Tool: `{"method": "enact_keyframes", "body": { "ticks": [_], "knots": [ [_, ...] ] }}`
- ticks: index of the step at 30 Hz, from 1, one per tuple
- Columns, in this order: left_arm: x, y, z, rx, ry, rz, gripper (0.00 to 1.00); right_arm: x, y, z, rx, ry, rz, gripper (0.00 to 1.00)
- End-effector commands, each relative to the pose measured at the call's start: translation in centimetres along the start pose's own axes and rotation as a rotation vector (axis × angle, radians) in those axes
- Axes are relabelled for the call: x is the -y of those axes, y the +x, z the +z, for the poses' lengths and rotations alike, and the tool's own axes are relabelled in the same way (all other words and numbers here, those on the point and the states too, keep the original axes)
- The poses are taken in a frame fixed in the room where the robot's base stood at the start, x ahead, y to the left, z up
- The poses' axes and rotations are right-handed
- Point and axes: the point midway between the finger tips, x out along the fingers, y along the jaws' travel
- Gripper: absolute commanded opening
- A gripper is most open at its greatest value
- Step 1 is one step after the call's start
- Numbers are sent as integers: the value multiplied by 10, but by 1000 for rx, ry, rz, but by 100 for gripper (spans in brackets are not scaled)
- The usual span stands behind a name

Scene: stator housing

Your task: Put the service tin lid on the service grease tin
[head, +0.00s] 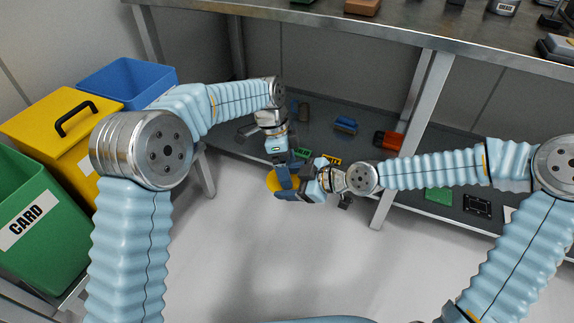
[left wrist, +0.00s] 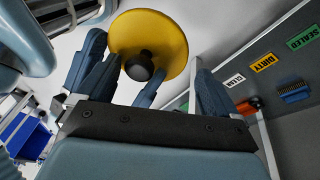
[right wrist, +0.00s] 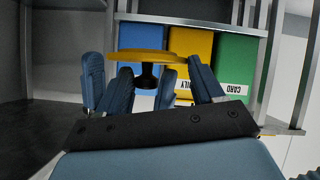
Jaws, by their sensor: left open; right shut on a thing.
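The service tin lid is a yellow disc with a black knob; it shows at the edge of the grippers in the head view (head: 271,182), large in the left wrist view (left wrist: 160,32) and edge-on in the right wrist view (right wrist: 155,55). My right gripper (head: 290,192) is shut on the lid, held in the air. My left gripper (head: 281,165) is open, close beside the lid and the right gripper; the fingers overlap in the head view. A grey labelled tin (head: 503,7), probably the service grease tin, stands on the bench top, cut by the top edge.
The bench top (head: 440,38) holds several items, including a brown block (head: 362,6). Below, the lower shelf (head: 325,112) has a blue part (head: 346,125) and a red part (head: 388,140). Green (head: 40,215), yellow (head: 60,125) and blue bins stand at left. The front floor is clear.

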Motion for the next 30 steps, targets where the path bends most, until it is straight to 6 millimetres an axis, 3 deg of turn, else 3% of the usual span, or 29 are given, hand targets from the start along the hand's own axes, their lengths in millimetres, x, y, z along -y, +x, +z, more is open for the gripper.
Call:
{"method": "enact_keyframes", "body": {
  "ticks": [4,15,16,17,21,30],
  "knots": [
    [0,0,0,0,0,0,91,0,0,0,0,0,0,21],
    [1,0,1,0,-1,-4,38,2,0,-1,0,-2,-4,21],
    [1,-1,1,0,-1,-5,38,2,0,-1,0,-2,-4,70],
    [2,-1,1,0,-2,-5,33,2,0,-1,-1,-3,-5,74],
    [1,-1,1,0,-1,-4,33,2,0,-1,0,-2,-4,96],
    [0,0,0,0,0,-1,32,0,-1,0,0,0,-1,96]
  ]
}}
